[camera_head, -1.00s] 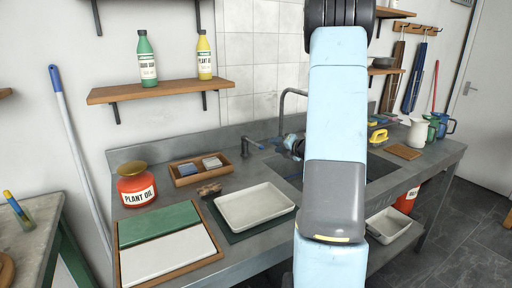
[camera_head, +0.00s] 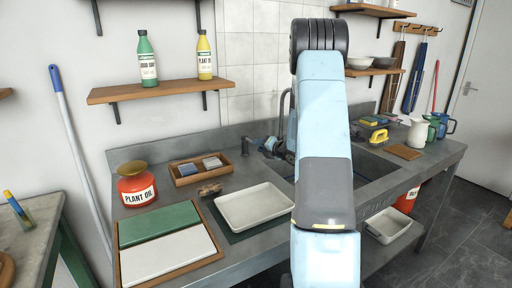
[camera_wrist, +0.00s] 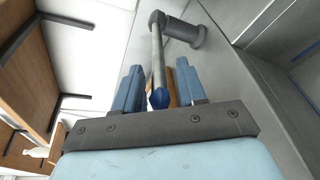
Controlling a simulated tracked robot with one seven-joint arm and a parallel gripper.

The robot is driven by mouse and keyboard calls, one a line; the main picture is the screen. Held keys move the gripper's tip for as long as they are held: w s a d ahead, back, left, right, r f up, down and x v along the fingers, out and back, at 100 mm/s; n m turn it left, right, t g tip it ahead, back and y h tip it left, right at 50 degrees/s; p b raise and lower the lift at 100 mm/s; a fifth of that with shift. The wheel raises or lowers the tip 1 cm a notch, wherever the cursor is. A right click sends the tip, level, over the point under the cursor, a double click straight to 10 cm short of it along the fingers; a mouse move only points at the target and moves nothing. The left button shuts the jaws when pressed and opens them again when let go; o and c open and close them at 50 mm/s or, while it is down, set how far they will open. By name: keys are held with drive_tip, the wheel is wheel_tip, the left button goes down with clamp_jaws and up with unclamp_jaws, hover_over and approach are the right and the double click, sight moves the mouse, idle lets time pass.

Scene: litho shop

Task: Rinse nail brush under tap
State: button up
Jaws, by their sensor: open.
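A small brown object (camera_head: 209,189), which looks like the nail brush, lies on the counter left of the sink. The tall tap spout (camera_head: 283,98) stands behind the sink (camera_head: 372,170), partly hidden by my arm. A short grey post (camera_head: 245,145) stands left of it. In the wrist view a grey post (camera_wrist: 185,32) carries a lever (camera_wrist: 157,58) with a blue tip. My gripper (camera_head: 268,147) is near the post. Its blue fingers (camera_wrist: 158,85) are open, and the lever's tip shows between them; I cannot tell whether they touch. No water shows.
A white tray (camera_head: 254,206) on a dark mat and a wooden tray (camera_head: 186,178) with blocks lie left of the sink. A red plant oil can (camera_head: 136,190) stands farther left. A yellow brush-like object (camera_head: 379,136) and jugs (camera_head: 418,133) stand to the right.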

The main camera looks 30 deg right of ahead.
drive_tip(key=shift+x, duration=1.2)
clamp_jaws()
